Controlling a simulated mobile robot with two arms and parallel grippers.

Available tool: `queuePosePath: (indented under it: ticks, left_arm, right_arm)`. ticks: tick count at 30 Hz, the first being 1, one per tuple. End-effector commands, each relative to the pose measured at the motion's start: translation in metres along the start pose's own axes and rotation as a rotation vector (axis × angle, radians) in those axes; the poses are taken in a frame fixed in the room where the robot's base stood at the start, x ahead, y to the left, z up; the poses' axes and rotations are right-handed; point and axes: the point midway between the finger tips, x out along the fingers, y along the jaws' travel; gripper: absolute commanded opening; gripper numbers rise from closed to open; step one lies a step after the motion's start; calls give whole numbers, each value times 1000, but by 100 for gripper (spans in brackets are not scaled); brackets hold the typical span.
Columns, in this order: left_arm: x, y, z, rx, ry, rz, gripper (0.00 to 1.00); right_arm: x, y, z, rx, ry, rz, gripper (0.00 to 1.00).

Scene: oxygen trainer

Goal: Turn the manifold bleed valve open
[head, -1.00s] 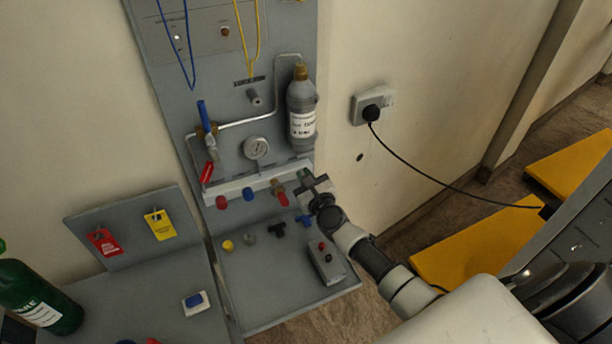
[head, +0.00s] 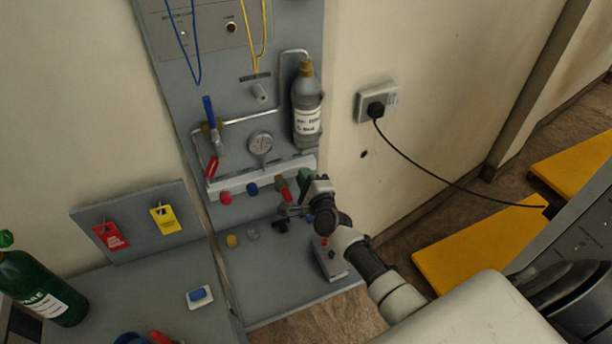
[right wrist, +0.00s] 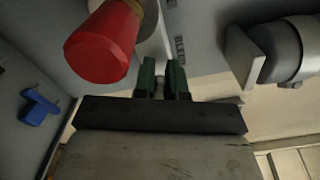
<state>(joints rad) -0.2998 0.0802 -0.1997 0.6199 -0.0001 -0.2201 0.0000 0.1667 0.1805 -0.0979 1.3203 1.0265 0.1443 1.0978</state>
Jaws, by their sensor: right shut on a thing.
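The manifold (head: 240,186) is a pale bar across the grey panel, with red and blue knobs and a brass valve with a red handle (head: 286,190). The bleed valve's green handle (head: 304,176) is at its right end. My right gripper (head: 302,196) is at that end, shut on the bleed valve. In the right wrist view, green parts of the handle (right wrist: 176,76) show at the jaws (right wrist: 162,92), beside a label that seems to read "BLEED". The jaws hide part of the valve. My left gripper is not in view.
A large red knob (right wrist: 104,44) is close to the right jaws. A gauge (head: 260,143) and a grey bottle (head: 306,110) are above the manifold. A small switch box (head: 328,258) and loose fittings lie on the shelf below. A socket (head: 376,104) with a cable is to the right.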

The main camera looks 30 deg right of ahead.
Motion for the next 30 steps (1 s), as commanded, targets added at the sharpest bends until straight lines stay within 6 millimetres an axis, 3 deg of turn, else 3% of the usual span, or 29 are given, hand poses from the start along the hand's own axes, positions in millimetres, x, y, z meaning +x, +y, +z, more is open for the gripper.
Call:
queuePosePath:
  ticks: [30]
  left_arm:
    - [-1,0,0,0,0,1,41]
  right_arm:
    - [0,16,-7,-963,-1,3,0]
